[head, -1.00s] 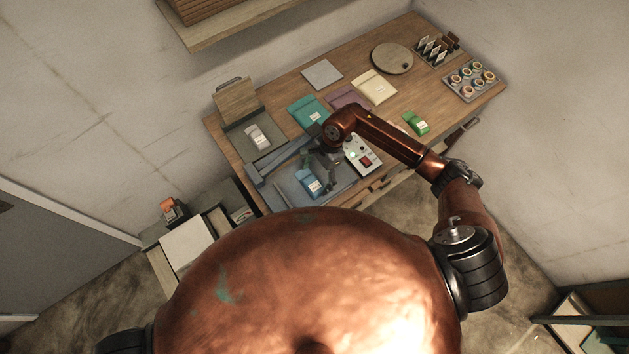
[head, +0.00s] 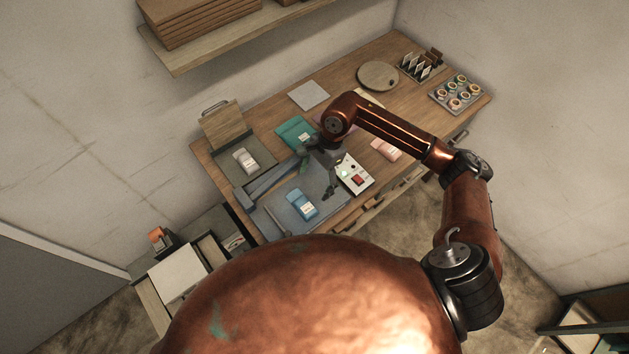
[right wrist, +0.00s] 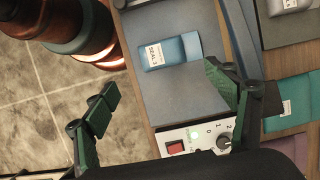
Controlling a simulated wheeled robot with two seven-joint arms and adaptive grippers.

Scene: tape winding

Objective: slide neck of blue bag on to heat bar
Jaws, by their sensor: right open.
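The blue bag (head: 302,205) lies flat on the grey mat (head: 271,224), and also shows in the right wrist view (right wrist: 170,52) with a white label. The grey heat bar (head: 268,183) runs along the mat's far side; part of it shows in the right wrist view (right wrist: 238,35). My right gripper (head: 319,176) is open and empty above the mat, between the blue bag and the control box. In the right wrist view, its green fingers (right wrist: 165,98) are wide apart, with the bag beyond them. My left gripper is not in view.
A control box (head: 354,174) with a red switch and knob stands right of the mat. A teal bag (head: 296,133) lies behind, a pink bag (head: 386,148) at right. A tray (head: 246,166) holds a pale bag.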

